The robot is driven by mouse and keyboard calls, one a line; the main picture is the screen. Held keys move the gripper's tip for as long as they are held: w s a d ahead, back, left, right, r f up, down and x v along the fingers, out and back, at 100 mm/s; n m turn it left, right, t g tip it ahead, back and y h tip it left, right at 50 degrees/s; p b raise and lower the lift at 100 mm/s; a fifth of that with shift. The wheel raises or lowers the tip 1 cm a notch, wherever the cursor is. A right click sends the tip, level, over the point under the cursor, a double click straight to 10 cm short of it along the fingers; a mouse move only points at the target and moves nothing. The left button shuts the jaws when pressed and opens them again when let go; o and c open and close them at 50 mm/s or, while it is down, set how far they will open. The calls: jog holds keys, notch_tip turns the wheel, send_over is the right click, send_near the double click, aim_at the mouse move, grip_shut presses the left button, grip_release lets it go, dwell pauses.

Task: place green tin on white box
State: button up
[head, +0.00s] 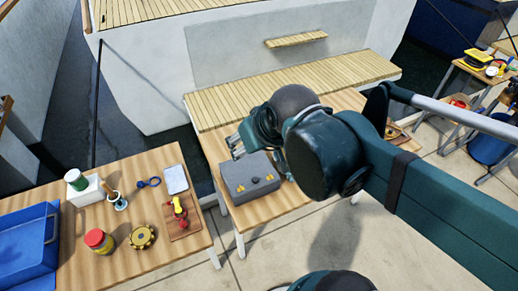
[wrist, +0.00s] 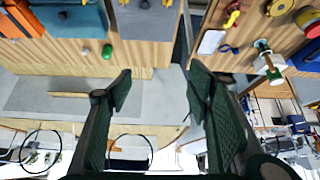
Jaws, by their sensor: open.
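My gripper (head: 236,147) is above and behind the grey toolbox, well to the right of the tin and box. In the wrist view my gripper (wrist: 158,82) is open, with nothing between its fingers.
The grey toolbox (head: 250,180) stands on the middle table.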

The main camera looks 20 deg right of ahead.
jog(key=shift+s+d+f+m, duration=0.15)
jog(key=shift+s+d+f, duration=0.15)
jog(key=shift+s+d, duration=0.25)
jog(key=shift+s+d+f+m, duration=0.15)
jog(key=shift+s+d+f, duration=0.15)
jog(key=shift+s, duration=0.3)
